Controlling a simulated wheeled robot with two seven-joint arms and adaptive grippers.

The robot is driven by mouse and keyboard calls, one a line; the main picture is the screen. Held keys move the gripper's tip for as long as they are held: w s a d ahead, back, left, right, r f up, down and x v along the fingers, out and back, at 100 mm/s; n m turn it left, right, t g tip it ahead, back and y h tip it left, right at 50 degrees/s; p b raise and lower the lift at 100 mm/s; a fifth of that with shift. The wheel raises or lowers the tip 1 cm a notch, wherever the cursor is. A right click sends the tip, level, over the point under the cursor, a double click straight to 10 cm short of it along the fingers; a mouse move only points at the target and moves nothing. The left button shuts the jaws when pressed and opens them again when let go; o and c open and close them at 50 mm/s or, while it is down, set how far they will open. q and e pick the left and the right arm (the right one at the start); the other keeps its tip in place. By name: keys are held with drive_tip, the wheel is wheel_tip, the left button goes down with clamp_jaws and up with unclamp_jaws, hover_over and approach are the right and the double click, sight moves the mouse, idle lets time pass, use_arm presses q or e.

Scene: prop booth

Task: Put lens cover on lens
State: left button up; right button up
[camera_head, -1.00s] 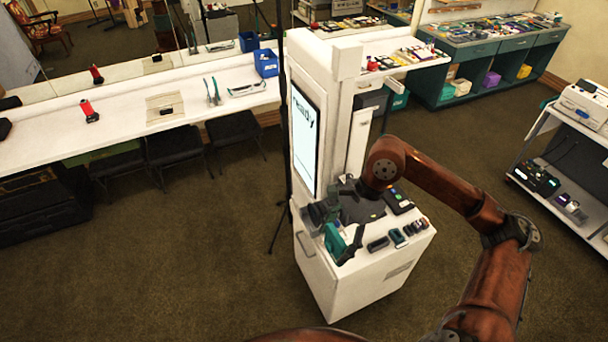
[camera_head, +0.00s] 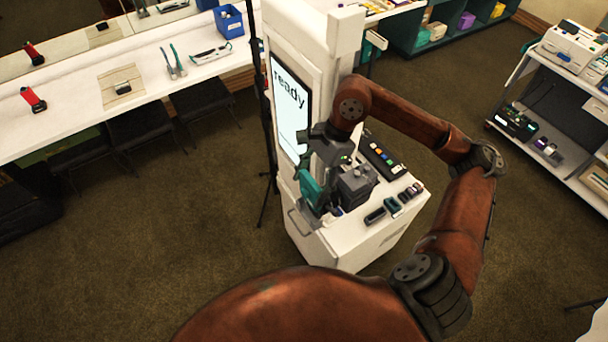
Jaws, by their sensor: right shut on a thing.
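My right gripper (camera_head: 314,192), dark grey with teal parts, is at the front left of the white cabinet's top (camera_head: 350,226), below the screen. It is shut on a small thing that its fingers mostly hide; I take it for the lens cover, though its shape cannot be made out. A dark boxy device (camera_head: 356,186), which looks like the camera, stands just right of the gripper. I cannot make out its lens, nor whether the gripper touches it. My left gripper is not in view.
A black device with coloured buttons (camera_head: 382,158) and several small dark items (camera_head: 393,206) lie on the cabinet's right side. A long white counter (camera_head: 130,80) runs along the left. A shelf cart (camera_head: 555,115) stands at right.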

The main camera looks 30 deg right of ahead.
sight(309, 194)
drive_tip(key=shift+w, duration=0.15)
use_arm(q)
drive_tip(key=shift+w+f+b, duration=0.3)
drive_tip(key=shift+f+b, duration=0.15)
use_arm(e)
drive_tip(key=shift+f, duration=1.85)
use_arm(q)
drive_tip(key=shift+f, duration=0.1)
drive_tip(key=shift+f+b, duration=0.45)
drive_tip(key=shift+b, duration=0.05)
use_arm(e)
drive_tip(key=shift+a+f, duration=0.1)
drive_tip(key=shift+f, duration=0.05)
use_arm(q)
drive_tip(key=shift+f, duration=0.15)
use_arm(e)
drive_tip(key=shift+f, duration=0.1)
use_arm(q)
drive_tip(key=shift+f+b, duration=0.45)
drive_tip(key=shift+b, duration=0.15)
use_arm(e)
drive_tip(key=shift+f, duration=0.1)
drive_tip(key=shift+f, duration=0.1)
